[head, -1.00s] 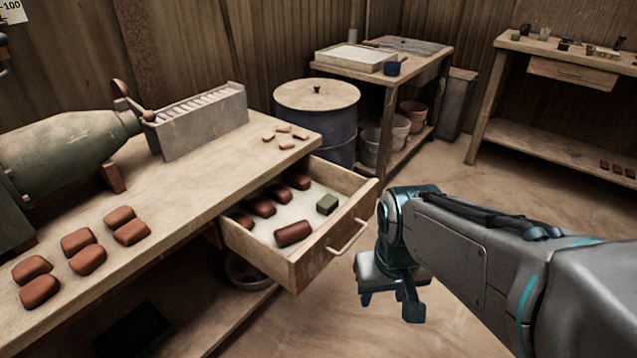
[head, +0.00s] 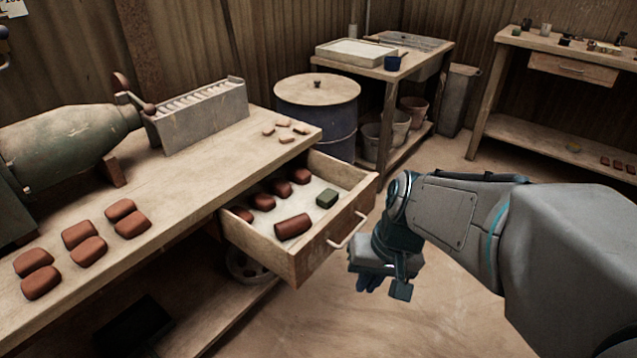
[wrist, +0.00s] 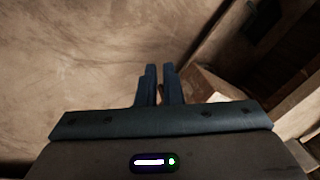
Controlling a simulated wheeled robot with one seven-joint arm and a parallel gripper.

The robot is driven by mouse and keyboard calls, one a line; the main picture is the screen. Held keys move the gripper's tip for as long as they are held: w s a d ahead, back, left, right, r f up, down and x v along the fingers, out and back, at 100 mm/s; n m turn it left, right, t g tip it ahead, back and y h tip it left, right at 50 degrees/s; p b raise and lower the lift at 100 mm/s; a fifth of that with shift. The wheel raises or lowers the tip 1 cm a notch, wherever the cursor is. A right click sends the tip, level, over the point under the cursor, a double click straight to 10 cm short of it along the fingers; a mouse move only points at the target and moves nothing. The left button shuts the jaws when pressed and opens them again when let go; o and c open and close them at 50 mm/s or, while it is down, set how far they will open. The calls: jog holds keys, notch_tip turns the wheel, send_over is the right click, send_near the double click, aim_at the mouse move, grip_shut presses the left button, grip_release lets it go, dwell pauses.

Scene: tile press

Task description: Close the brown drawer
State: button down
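The brown drawer (head: 312,252) is pulled well out of the left workbench. Its front faces right and carries a pale bar handle (head: 350,232). Inside lie several red-brown clay pieces and one dark green block (head: 327,198). My gripper (head: 368,285) points down in front of the drawer, just right of and below the handle in the head view, apart from it. In the wrist view its two dark fingers (wrist: 159,85) lie close together with nothing between them. A wooden edge, likely the drawer's, shows right of the fingers there.
The workbench (head: 190,180) holds several clay pieces, a green machine (head: 70,145) and a grey slotted rack (head: 205,118). A blue barrel (head: 325,125) stands behind the drawer. Open floor (head: 450,320) lies around my gripper. Another bench stands at the back right.

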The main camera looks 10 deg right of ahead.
jog(key=w+f+m+t+y, duration=0.2)
jog(key=w+m+y, duration=0.15)
jog(key=w, duration=0.35)
jog(key=m+t+b, duration=0.3)
jog(key=m+b, duration=0.1)
send_near(323, 231)
jog(key=shift+y, duration=0.45)
jog(key=x, duration=0.3)
jog(key=f+x, duration=0.1)
jog(key=x, duration=0.1)
jog(key=shift+s+d, duration=0.15)
jog(key=shift+d, duration=0.15)
jog(key=shift+w+a, duration=0.25)
jog(key=shift+w, duration=0.1)
